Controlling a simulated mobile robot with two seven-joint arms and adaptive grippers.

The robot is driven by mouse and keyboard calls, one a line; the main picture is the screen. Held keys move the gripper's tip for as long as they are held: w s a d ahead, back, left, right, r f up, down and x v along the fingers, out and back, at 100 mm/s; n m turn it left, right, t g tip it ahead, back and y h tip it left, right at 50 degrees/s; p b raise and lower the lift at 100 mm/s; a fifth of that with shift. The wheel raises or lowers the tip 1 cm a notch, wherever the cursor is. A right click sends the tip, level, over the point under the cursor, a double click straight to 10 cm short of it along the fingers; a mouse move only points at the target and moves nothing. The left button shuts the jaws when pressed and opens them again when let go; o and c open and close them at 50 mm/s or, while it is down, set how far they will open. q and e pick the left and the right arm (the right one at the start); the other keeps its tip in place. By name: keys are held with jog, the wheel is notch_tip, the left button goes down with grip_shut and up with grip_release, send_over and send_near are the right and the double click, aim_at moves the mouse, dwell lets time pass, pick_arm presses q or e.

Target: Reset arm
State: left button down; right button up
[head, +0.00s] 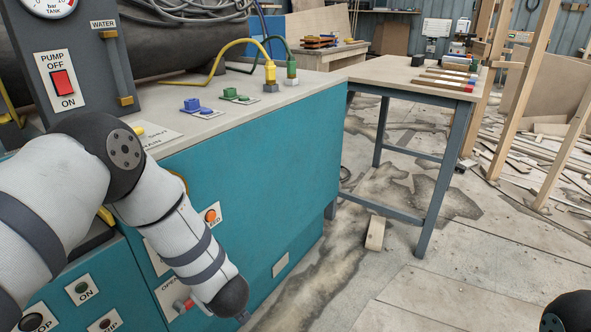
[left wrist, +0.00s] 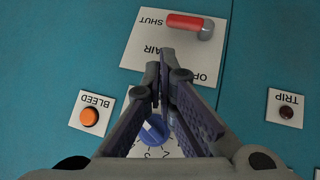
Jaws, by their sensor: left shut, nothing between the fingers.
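My left arm (head: 160,210) comes in from the left of the head view and reaches down in front of the teal cabinet. Its gripper is mostly hidden there behind the arm's dark end. In the left wrist view my left gripper (left wrist: 164,62) is shut and empty, its fingertips pointing toward the AIR plate. The red lever (left wrist: 185,21) on that plate lies beyond the fingertips, on the SHUT side, apart from them in the picture. A blue dial knob (left wrist: 154,129) shows between the fingers, partly covered. My right gripper is not in view.
An orange BLEED button (left wrist: 90,116) and a dark red TRIP button (left wrist: 287,112) flank the gripper on the teal panel. The cabinet top (head: 290,98) carries blue, green and yellow connectors.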

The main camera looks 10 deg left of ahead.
pick_arm(q)
jog(key=s+d+f+m+g+h+p, duration=0.1)
jog(key=s+d+f+m+h, duration=0.15)
jog(key=s, duration=0.55)
jog(key=s+d+f+m+g+h+p, duration=0.1)
jog(key=s+m, duration=0.2)
jog(key=s, duration=0.4)
jog(key=s+d+f+m+g+h+p, duration=0.1)
jog(key=s+f+m, duration=0.15)
jog(key=s, duration=0.55)
jog(key=s+d+r+m+g+h, duration=0.1)
jog(key=s+r+m+g, duration=0.1)
jog(key=s, duration=0.8)
jog(key=s+d+r+m+g+h+p, duration=0.1)
jog(key=s+r+m+g, duration=0.1)
jog(key=s, duration=0.8)
jog(key=shift+s+m+g, duration=0.35)
jog(key=shift+m+g, duration=0.25)
jog(key=shift+g, duration=0.3)
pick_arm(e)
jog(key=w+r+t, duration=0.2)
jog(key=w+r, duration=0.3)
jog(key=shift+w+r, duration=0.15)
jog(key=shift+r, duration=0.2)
